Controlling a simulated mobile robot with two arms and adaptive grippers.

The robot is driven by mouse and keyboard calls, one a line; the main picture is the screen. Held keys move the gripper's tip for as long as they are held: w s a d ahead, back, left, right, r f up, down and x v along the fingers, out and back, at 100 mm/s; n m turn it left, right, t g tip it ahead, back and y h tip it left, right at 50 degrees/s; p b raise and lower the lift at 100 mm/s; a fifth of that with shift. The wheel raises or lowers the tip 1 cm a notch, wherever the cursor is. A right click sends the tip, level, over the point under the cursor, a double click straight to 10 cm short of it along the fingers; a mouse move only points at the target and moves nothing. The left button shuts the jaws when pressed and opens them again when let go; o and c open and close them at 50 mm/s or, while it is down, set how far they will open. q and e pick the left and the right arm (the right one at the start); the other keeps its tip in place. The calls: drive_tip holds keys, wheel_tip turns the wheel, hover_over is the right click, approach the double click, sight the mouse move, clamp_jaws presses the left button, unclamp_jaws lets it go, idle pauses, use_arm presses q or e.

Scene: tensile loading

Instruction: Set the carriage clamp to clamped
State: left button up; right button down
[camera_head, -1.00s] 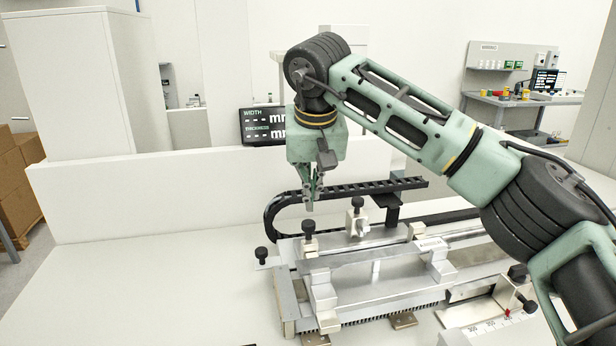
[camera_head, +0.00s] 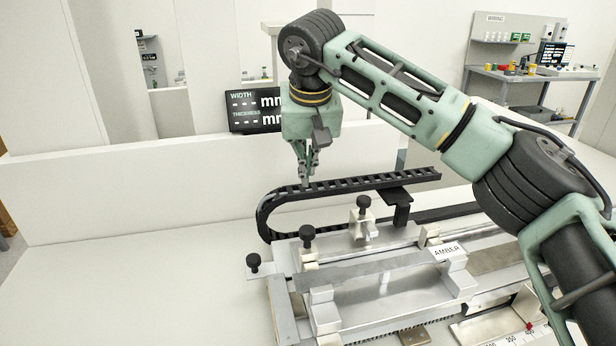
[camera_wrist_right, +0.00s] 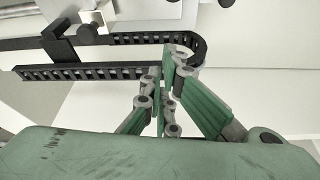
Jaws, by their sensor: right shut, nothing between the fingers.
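The metal test rig (camera_head: 375,285) lies on the bench, with several black knobs on it. One knob (camera_head: 307,235) stands upright on the rig's left end, one (camera_head: 364,204) is on a silver block behind it, and one (camera_head: 253,262) is on a plate at the far left. I cannot tell which belongs to the carriage clamp, nor its setting. The wrist view also shows my right gripper (camera_wrist_right: 168,85). My left gripper is not in view.
A black cable chain (camera_head: 340,186) curves behind the rig; the wrist view shows it too (camera_wrist_right: 80,73). A width and thickness display (camera_head: 254,110) stands behind a low white wall (camera_head: 130,190). An AMBER label (camera_head: 448,251) sits on the rig. The bench at left is clear.

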drive_tip(key=p+x, duration=0.3)
drive_tip(key=x, duration=0.6)
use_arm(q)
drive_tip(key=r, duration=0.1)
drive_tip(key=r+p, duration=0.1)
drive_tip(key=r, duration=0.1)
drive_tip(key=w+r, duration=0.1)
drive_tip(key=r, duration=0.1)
use_arm(e)
drive_tip(key=s, duration=0.4)
drive_tip(key=shift+s+d+r, duration=0.1)
drive_tip(key=shift+s+d, duration=0.05)
drive_tip(key=shift+s, duration=0.05)
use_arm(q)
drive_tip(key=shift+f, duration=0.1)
